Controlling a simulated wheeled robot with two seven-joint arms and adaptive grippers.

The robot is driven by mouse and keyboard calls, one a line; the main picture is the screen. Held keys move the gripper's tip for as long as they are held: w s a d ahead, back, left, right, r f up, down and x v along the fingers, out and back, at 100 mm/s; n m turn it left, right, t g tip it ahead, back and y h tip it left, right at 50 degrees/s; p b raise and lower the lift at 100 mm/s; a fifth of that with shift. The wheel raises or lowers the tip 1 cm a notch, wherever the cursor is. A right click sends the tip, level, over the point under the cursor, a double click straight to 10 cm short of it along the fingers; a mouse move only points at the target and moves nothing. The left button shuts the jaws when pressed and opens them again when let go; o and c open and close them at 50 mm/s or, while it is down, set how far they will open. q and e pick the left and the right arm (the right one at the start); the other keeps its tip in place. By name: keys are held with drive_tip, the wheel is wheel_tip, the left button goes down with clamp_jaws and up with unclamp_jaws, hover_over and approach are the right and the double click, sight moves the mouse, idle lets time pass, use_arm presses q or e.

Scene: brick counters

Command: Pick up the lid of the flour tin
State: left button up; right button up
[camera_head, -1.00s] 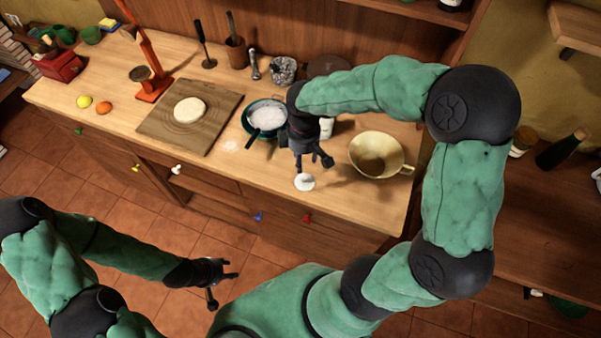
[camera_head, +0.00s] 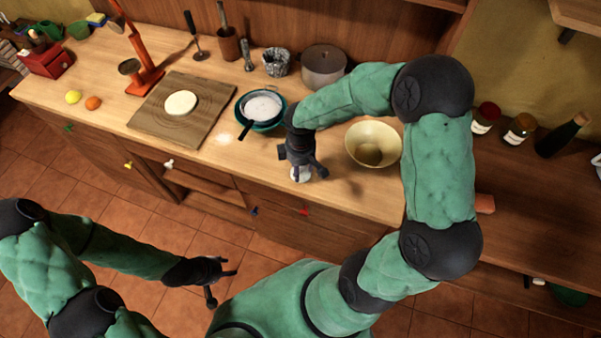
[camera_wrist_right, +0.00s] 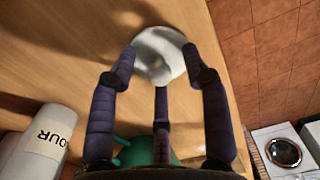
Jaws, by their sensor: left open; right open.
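The white round lid (camera_head: 299,174) lies near the front edge of the wooden counter, partly hidden under my right gripper (camera_head: 301,170). In the right wrist view the lid (camera_wrist_right: 155,58) lies flat with a small knob near its middle. The open fingers of my right gripper (camera_wrist_right: 164,75) spread around and over it; I cannot tell whether they touch it. The white flour tin (camera_wrist_right: 42,145) shows at the lower left of that view, its lettering upside down. In the head view my right arm hides the tin. My left gripper (camera_head: 222,284) is open and empty, low in front of the counter.
A cream bowl (camera_head: 373,144) stands right of my right gripper. A pan with white powder (camera_head: 262,106) and a board with dough (camera_head: 184,108) are to the left. A large pot (camera_head: 323,65) stands behind. The counter's front strip left of the lid is clear.

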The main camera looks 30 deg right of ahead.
clamp_jaws()
drive_tip(key=shift+r, duration=0.1)
